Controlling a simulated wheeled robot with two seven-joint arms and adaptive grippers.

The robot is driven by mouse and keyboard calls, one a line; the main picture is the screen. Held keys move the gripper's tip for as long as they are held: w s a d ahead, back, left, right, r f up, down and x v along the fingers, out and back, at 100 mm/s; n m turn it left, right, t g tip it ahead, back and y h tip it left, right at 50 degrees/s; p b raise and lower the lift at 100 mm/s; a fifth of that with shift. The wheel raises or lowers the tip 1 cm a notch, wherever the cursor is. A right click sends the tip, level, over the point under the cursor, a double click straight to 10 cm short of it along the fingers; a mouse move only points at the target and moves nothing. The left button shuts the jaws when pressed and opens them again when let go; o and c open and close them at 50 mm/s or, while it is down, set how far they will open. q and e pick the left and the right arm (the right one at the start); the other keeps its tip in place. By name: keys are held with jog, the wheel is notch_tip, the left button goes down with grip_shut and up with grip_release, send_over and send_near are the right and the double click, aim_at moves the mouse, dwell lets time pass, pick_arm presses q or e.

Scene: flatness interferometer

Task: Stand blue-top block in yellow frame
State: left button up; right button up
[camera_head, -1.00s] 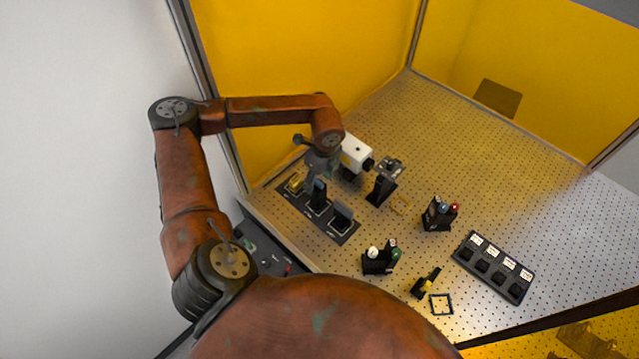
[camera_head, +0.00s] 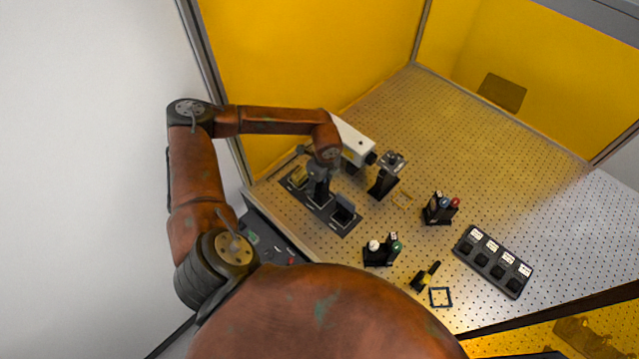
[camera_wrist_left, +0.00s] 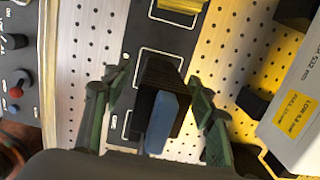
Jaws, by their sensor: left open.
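The blue-top block (camera_wrist_left: 160,115) stands on the dark strip in the left wrist view, with a blue face and a black ribbed body. In the head view it is mostly hidden under my left gripper (camera_head: 318,185). In the left wrist view my left gripper (camera_wrist_left: 152,105) is open, with one finger on each side of the block and visible gaps between. The yellow frame (camera_head: 402,193) is a thin empty outline on the perforated table, right of the strip. My right gripper is not in view.
A white box instrument (camera_head: 352,140) and a black post mount (camera_head: 383,182) stand close by.

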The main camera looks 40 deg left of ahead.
aim_at(321, 187)
pick_arm(q)
jog(key=shift+c, duration=0.4)
grip_shut()
jog(key=shift+r, duration=0.1)
jog(key=shift+r, duration=0.35)
jog(key=shift+r+p, duration=1.05)
jog(key=shift+r, duration=0.55)
jog(key=shift+r+p, duration=0.45)
jog(key=shift+r, duration=0.65)
